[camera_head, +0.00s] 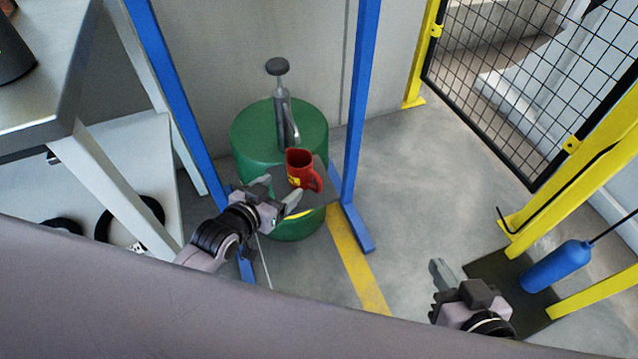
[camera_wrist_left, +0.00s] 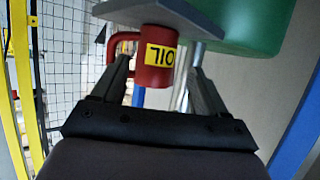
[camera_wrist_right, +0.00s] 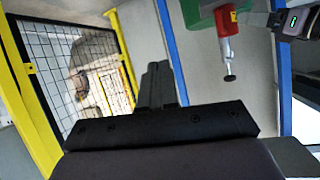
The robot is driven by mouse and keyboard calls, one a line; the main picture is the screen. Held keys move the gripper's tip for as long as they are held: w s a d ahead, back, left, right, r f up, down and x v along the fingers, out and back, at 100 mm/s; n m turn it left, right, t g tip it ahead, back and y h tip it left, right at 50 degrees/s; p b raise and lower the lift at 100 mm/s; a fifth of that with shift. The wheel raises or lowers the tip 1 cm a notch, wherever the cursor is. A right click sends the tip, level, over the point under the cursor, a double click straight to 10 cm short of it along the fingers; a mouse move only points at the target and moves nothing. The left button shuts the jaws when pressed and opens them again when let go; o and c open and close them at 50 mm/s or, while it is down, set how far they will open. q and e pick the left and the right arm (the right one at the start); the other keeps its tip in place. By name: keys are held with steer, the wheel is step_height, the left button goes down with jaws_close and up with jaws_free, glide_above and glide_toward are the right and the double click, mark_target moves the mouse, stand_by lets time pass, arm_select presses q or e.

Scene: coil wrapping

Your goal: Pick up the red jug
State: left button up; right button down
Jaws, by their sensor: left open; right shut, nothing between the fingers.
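The red jug (camera_head: 301,172) stands upright on a grey plate at the front of a green drum, its handle to the right. In the left wrist view the jug (camera_wrist_left: 155,62) appears upside down with a yellow OIL label. My left gripper (camera_head: 279,191) is open just in front of the jug. In the left wrist view its fingers (camera_wrist_left: 160,82) lie on either side of the jug; I cannot tell how deep the jug sits between them. My right gripper (camera_head: 436,285) is shut and empty, far to the right. The jug (camera_wrist_right: 224,20) also shows in the right wrist view.
The green drum (camera_head: 250,130) has a grey hand pump (camera_head: 283,112) standing behind the jug. Blue posts (camera_head: 357,110) flank it. A workbench (camera_head: 60,85) is at left. A blue cylinder (camera_head: 557,266) and yellow-framed mesh fence are at right. Floor between is clear.

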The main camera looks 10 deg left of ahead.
mark_target(293, 179)
arm_select(q)
steer(key=shift+x, duration=0.8)
steer(key=b+x, duration=0.2)
steer(key=x, duration=0.1)
steer(key=b+x, duration=0.1)
steer(key=x, duration=0.1)
steer(key=shift+w+d+f+b, duration=0.1)
steer(key=shift+w+d+b, duration=0.15)
steer(key=shift+d+b, duration=0.1)
steer(key=shift+w+d, duration=0.15)
steer(key=shift+w, duration=0.3)
steer(key=c, duration=0.9)
arm_select(e)
steer(key=a, duration=0.1)
steer(key=a+y, duration=0.1)
steer(key=w+a+f, duration=0.1)
steer(key=shift+f+m+y, duration=0.1)
steer(key=shift+m+y, duration=0.3)
